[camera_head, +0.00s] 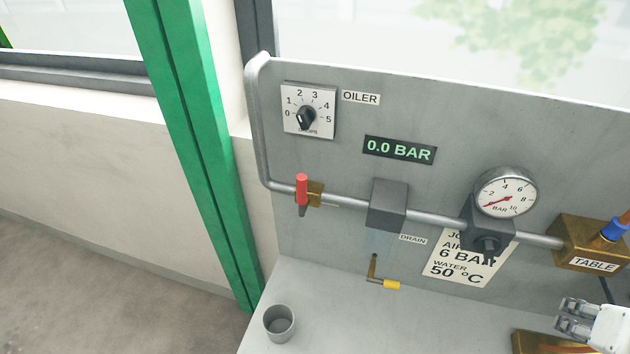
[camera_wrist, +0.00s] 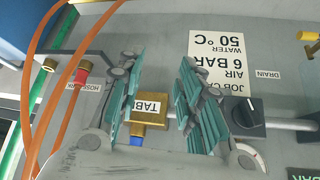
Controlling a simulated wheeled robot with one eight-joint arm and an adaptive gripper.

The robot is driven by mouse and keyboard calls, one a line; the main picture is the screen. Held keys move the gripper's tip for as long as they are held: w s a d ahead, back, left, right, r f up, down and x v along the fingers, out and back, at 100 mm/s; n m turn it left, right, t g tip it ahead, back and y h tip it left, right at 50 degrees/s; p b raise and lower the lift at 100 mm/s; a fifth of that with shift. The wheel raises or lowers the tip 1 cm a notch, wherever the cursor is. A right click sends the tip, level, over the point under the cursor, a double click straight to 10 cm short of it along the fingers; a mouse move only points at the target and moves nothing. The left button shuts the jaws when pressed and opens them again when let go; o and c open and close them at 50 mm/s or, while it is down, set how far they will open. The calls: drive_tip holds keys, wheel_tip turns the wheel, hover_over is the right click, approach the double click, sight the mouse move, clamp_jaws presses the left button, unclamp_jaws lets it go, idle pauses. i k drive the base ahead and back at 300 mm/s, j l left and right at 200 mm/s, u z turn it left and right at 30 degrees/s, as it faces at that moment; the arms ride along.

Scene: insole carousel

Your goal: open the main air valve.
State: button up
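A small valve with a red lever (camera_head: 302,188) sits on the brass fitting at the left of the grey pipe. The lever stands upright, across the pipe, and carries no readable label. The digital display (camera_head: 399,150) reads 0.0 BAR, and the round gauge (camera_head: 506,192) has its red needle near the low end. My gripper (camera_head: 572,318) is at the lower right in the head view, far from the red lever. In the wrist view my gripper (camera_wrist: 162,108) is open and empty, its teal finger pads apart, with the brass TABLE block (camera_wrist: 150,125) showing between them.
The oiler dial (camera_head: 307,117) is above the lever. The drain valve with a yellow handle (camera_head: 391,285) and a grey cup (camera_head: 279,321) are lower. A green post (camera_head: 195,150) stands left of the panel. Orange hoses (camera_wrist: 40,70) and a red-topped fitting (camera_wrist: 84,68) show in the wrist view.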

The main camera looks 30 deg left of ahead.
sight(303, 202)
drive_tip(key=u, duration=1.8)
